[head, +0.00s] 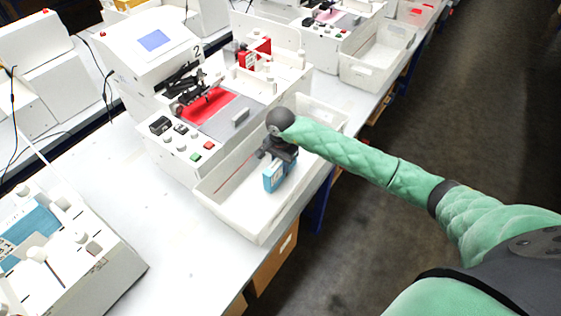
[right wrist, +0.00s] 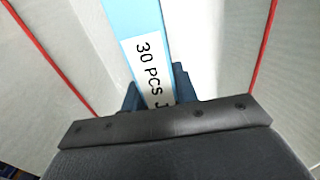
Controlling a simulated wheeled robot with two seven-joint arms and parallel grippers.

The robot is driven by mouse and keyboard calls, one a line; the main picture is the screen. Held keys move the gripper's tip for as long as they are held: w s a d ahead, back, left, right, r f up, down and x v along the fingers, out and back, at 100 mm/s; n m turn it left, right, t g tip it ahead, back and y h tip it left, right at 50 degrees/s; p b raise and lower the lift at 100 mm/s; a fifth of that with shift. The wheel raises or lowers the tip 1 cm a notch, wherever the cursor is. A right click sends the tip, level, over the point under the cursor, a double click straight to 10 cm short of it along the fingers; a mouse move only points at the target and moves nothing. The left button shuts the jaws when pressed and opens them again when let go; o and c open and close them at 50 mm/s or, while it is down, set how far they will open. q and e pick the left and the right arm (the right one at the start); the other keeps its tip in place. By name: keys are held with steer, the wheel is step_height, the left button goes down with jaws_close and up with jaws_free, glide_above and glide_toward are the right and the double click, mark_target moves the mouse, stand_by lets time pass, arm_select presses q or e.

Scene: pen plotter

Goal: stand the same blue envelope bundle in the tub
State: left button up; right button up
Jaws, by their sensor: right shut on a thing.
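The blue envelope bundle (head: 279,174) is in my right gripper (head: 277,152), inside the outline of the white tub (head: 262,226) in the head view. It looks upright; whether its lower end touches the tub floor I cannot tell. In the right wrist view the bundle (right wrist: 120,15) shows a light blue edge and a white label reading "30 PCS". The dark fingers (right wrist: 155,95) are shut on it from both sides. The tub's pale walls with red lines (right wrist: 262,60) lie around it. My left gripper is not in view.
The plotter marked 2 (head: 150,40), with a red sheet (head: 206,107) on its bed, stands behind the tub. Another white tub (head: 377,60) is farther along the table. A white machine with a blue sheet (head: 32,225) is at lower left. The table (head: 165,240) left of the tub is clear.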

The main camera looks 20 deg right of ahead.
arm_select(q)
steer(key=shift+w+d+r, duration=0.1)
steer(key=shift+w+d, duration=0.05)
arm_select(e)
steer(key=shift+f, duration=0.15)
steer(key=o, duration=1)
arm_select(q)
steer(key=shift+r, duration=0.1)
arm_select(e)
steer(key=shift+o, duration=0.4)
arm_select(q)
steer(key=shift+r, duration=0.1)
